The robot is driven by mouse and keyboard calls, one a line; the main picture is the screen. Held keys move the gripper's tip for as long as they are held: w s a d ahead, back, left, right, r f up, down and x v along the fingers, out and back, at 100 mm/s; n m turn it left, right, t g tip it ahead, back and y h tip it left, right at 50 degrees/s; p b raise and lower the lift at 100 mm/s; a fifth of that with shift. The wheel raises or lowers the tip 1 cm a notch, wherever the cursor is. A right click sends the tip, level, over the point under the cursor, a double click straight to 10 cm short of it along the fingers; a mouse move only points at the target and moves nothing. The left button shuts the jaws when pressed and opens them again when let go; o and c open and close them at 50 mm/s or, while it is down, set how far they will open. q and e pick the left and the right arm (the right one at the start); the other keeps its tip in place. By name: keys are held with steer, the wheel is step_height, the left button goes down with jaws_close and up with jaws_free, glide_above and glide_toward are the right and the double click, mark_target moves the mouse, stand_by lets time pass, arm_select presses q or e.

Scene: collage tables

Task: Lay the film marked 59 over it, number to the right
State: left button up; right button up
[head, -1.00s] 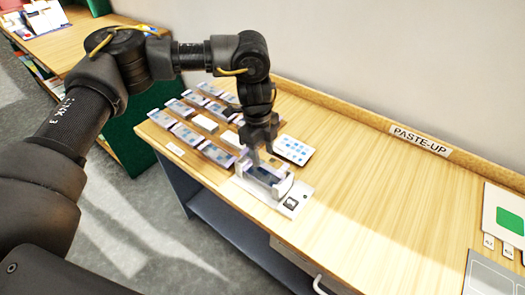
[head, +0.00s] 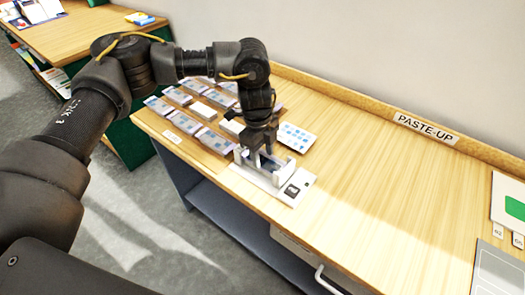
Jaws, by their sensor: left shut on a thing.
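My left gripper (head: 262,160) points down over a small white holder (head: 288,176) near the table's front edge. It is shut on a thin piece, likely a film, low in the holder; the fingers hide most of it and I cannot read a number. A bluish surface (head: 268,166) shows between the holder's walls. Several film pieces (head: 160,106) with bluish faces lie in rows to the left, their numbers too small to read. My right gripper is not in view.
A white card with blue squares (head: 296,138) lies just behind the holder. A PASTE-UP sign (head: 426,129) stands at the back edge. The table (head: 370,190) right of the holder is clear. A white board with a green patch (head: 515,208) lies at far right.

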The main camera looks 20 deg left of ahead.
arm_select(q)
steer(key=o, duration=1)
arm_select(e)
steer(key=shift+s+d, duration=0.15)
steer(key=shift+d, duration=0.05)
arm_select(q)
steer(key=shift+w+a+r, duration=0.1)
steer(key=shift+a+r, duration=0.1)
steer(key=shift+r, duration=1.6)
steer(key=shift+w+a+r, duration=0.1)
steer(key=shift+a+r, duration=0.1)
steer(key=shift+r, duration=1.6)
steer(key=shift+w+a+r, duration=0.1)
steer(key=shift+a+r, duration=0.1)
steer(key=shift+r, duration=1.6)
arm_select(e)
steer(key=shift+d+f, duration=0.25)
arm_select(q)
steer(key=shift+s, duration=0.1)
